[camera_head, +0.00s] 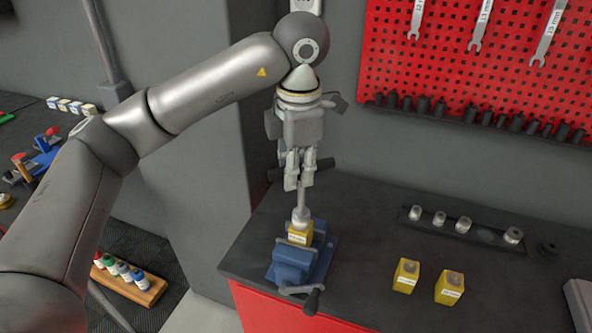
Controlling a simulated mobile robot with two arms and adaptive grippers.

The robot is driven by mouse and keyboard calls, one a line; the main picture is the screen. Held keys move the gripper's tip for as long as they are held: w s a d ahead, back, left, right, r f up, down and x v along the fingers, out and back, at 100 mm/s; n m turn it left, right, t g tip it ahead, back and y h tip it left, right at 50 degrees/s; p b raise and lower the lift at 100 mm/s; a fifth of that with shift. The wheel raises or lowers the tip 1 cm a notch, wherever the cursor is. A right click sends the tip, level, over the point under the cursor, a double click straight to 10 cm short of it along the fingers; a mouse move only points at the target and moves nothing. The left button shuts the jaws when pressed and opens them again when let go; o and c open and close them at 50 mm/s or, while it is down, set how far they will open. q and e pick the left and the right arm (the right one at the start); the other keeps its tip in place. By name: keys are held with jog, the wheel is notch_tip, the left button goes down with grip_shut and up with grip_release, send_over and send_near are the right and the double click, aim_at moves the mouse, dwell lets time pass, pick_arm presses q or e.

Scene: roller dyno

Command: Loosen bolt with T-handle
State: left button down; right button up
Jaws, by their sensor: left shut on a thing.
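My left gripper (300,180) points down and is shut on the T-handle, whose dark crossbar (322,164) sticks out on both sides of the fingers. The T-handle's metal shaft runs straight down to a grey end piece (300,217) at the top of a yellow labelled block (300,236). The bolt is hidden under this end piece; I cannot tell how firmly it sits on it. The yellow block sits in the jaws of a blue vise (292,262) with a dark crank at the front. My right gripper is not in view.
The vise stands near the left end of a dark worktop (365,270). Two yellow blocks (406,275) (449,287) stand to the right. Behind them is a rail (462,231) with several sockets. A red pegboard (470,70) with wrenches hangs on the wall.

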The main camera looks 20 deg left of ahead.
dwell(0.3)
pick_arm(q)
jog(key=shift+n, duration=0.6)
jog(key=shift+s+d+n, duration=0.1)
jog(key=shift+n, duration=0.7)
jog(key=n, duration=0.2)
jog(key=shift+d+n, duration=0.1)
jog(key=shift+n, duration=0.2)
jog(key=shift+m, duration=0.6)
jog(key=shift+r+p, duration=0.5)
jog(key=shift+r, duration=0.45)
